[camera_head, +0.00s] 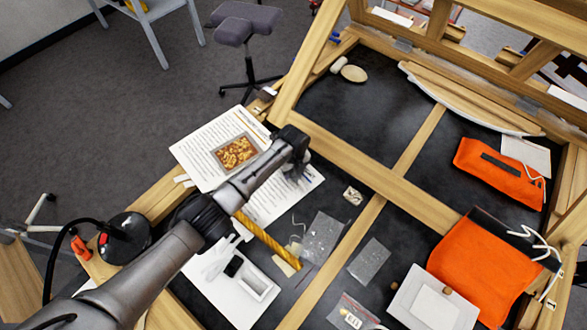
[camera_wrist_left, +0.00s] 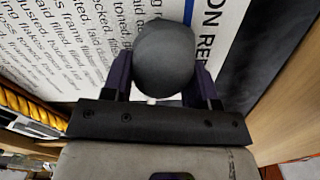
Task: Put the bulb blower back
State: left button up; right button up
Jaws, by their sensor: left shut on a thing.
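The bulb blower (camera_wrist_left: 165,58) is a round, dark grey bulb, held between the two fingers of my left gripper (camera_wrist_left: 163,82). In the camera_head view my left gripper (camera_head: 294,172) is over the right edge of the printed sheets (camera_head: 265,203), near a wooden bar of the frame. The blower is hard to make out there, dark and mostly hidden by the wrist. In the wrist view printed text lies behind the bulb, and a small pale tip shows below it. Whether the blower touches the sheet I cannot tell. My right gripper is not in view.
A yellow twisted rod (camera_head: 268,242), clear bags (camera_head: 324,236) and a white tray (camera_head: 257,284) lie nearby. Orange cloths (camera_head: 482,262) are at right. Wooden bars (camera_head: 376,184) divide the dark surface; the upper middle compartment (camera_head: 370,112) is mostly clear.

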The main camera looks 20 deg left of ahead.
pick_arm(q)
jog(key=o, duration=1)
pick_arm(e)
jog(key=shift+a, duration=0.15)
pick_arm(q)
jog(key=shift+r+p, duration=0.35)
jog(key=shift+r, duration=0.25)
notch_tip(320, 180, up, 11)
jog(key=p, duration=0.1)
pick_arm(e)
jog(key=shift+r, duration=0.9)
